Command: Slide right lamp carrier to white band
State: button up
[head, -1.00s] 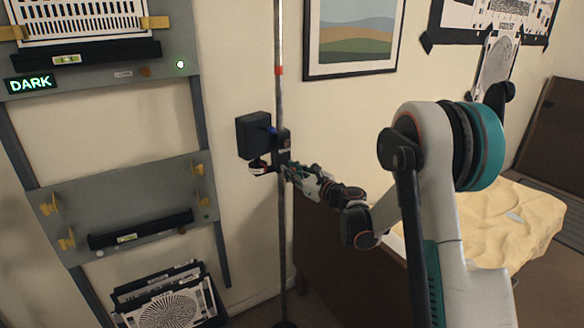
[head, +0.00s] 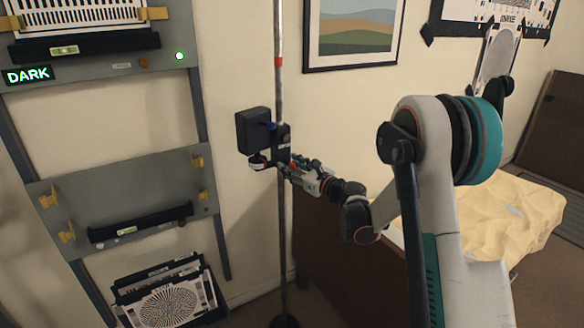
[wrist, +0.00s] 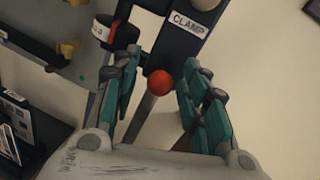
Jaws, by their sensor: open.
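The lamp carrier (head: 282,147) is a dark block on the vertical grey pole (head: 282,222), with a black box lamp (head: 253,130) on its left. In the wrist view, the carrier shows a white "CLAMP" label (wrist: 188,25) and a red ball knob (wrist: 159,82) at its lower end. My gripper (head: 287,169) is at the carrier's lower right. In the wrist view, my gripper (wrist: 161,72) is open, with its fingers on either side of the knob; contact cannot be told. A red band (head: 278,62) is on the pole above the carrier. I cannot make out a white band on the pole.
A grey rack (head: 130,170) with yellow clips and a lit "DARK" sign (head: 28,75) stands left. Printed chart panels (head: 172,305) lean below it. A framed picture (head: 351,32) hangs behind the pole. A cloth-covered surface (head: 500,225) is on the right.

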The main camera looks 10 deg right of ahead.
jog(key=v, duration=1.2)
